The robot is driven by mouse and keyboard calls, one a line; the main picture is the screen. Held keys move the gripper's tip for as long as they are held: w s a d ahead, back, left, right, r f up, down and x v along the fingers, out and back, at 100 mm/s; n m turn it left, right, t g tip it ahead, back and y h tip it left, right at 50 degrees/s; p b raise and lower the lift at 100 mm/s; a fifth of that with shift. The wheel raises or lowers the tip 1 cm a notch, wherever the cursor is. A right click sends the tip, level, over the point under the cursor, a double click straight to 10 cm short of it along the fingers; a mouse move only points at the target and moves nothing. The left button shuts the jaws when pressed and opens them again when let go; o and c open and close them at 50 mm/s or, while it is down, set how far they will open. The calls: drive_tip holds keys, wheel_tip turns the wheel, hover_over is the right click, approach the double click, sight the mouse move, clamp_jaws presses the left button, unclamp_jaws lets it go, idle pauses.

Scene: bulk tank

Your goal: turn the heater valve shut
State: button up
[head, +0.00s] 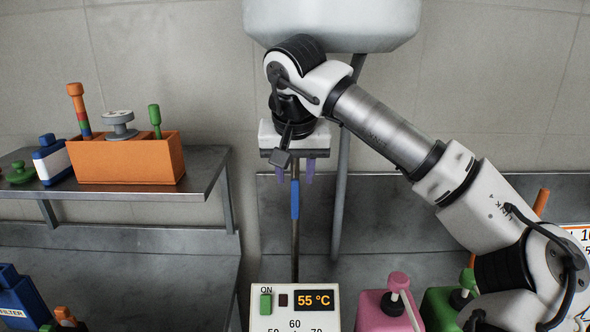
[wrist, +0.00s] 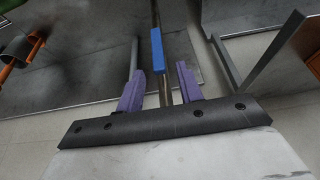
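A thin upright metal pipe with a blue sleeve (head: 295,199) runs down behind the heater control box (head: 295,292). The box shows 55 °C, a green ON button and part of a dial scale. I cannot tell whether the blue sleeve is the heater valve's handle; no other part clearly shows as that valve. My gripper (head: 295,176) points down above the sleeve, its purple fingers apart. In the wrist view, my gripper (wrist: 158,74) is open and empty, with the pipe and blue sleeve (wrist: 157,52) showing between and beyond the fingertips. Contact cannot be told.
A white tank (head: 330,22) hangs above my gripper. A metal shelf (head: 205,180) at left holds an orange bin (head: 125,163) and a blue-and-white bottle (head: 51,160). A pink container (head: 375,312) and a green one (head: 438,308) stand right of the control box.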

sight(295, 180)
drive_tip(key=shift+x, duration=1.55)
drive_tip(key=shift+s, duration=0.1)
drive_tip(key=shift+c, duration=0.5)
clamp_jaws()
